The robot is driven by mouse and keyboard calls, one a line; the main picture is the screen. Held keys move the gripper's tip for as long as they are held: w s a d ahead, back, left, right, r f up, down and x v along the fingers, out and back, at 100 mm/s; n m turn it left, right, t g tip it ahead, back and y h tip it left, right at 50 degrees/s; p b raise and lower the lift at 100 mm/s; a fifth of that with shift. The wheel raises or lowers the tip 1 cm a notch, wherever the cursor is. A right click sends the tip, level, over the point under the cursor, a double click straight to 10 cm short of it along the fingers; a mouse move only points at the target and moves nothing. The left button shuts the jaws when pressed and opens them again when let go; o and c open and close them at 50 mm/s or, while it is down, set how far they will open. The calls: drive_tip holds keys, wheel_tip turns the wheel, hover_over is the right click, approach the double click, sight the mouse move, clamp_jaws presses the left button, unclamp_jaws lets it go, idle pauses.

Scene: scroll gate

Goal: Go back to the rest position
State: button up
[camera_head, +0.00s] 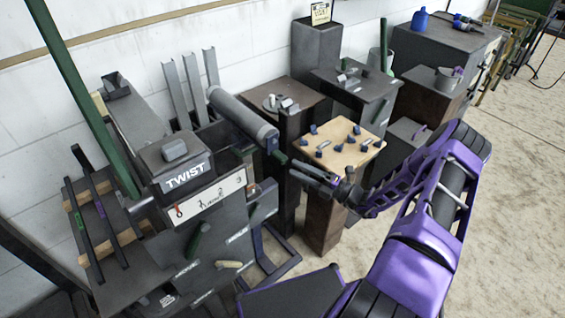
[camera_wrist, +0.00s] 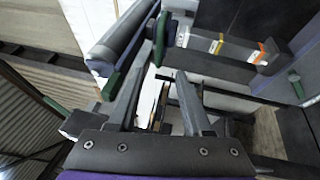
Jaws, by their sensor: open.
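My gripper (camera_head: 308,174) is at the middle of the head view, beside the wooden board and a little right of the grey roller's near end. In the wrist view my gripper (camera_wrist: 160,82) shows two dark fingers spread apart, with nothing seen held between them. The long grey roller (camera_head: 243,118) lies slanted with a dark end and a green piece (camera_head: 278,157). In the wrist view a similar grey bar (camera_wrist: 118,40) with a green piece (camera_wrist: 112,84) is beyond the left finger. Whether the fingers touch anything there cannot be told.
A box marked TWIST (camera_head: 185,165) stands left above a white panel (camera_head: 208,200). A wooden board (camera_head: 340,146) with several small dark pieces sits on a pedestal close to my gripper. More dark pedestals stand along the wall. Bare floor (camera_head: 510,220) is free at right.

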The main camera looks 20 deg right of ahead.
drive_tip(key=shift+v, duration=1)
